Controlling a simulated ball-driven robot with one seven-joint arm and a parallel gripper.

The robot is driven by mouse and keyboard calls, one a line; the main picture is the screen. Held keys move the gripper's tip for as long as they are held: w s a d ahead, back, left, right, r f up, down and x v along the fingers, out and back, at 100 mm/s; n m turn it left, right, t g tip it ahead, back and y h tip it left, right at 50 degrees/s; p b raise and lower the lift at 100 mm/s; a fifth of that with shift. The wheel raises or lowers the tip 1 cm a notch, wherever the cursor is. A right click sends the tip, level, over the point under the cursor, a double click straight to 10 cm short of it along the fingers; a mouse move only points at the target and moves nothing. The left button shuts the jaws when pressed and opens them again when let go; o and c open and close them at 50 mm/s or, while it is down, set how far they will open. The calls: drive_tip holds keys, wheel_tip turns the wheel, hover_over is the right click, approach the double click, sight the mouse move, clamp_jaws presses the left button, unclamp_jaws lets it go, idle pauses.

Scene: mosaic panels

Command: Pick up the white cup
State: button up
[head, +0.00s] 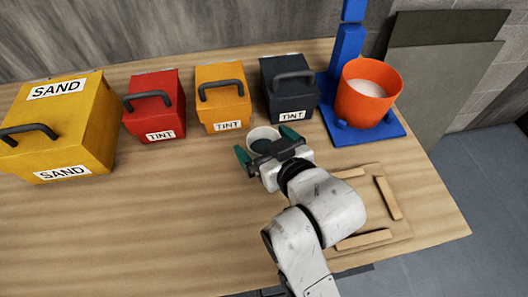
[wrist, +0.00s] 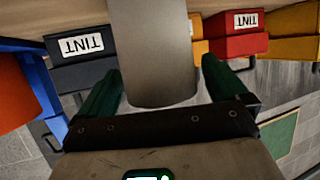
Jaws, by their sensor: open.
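The white cup (head: 264,133) stands on the wooden table just in front of the dark and orange TINT boxes. In the wrist view the cup (wrist: 152,50) is a large grey-white shape between and beyond the fingertips. My gripper (head: 268,146) is at the cup, with one green finger on each side of it. The gripper also shows in the wrist view (wrist: 158,85), with its two green fingers apart and gaps on both sides of the cup. It is open. My gripper and wrist hide the lower part of the cup in the head view.
Behind the cup are a dark TINT box (head: 288,82), an orange TINT box (head: 222,100) and a red TINT box (head: 154,108). A yellow SAND box (head: 65,125) is at left. An orange bucket (head: 366,105) sits on a blue stand at right. Wooden strips (head: 388,198) lie at front right.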

drive_tip(key=shift+x, duration=1.1)
drive_tip(key=c, duration=1.1)
drive_tip(key=shift+c, duration=0.5)
drive_tip(key=shift+r, duration=0.2)
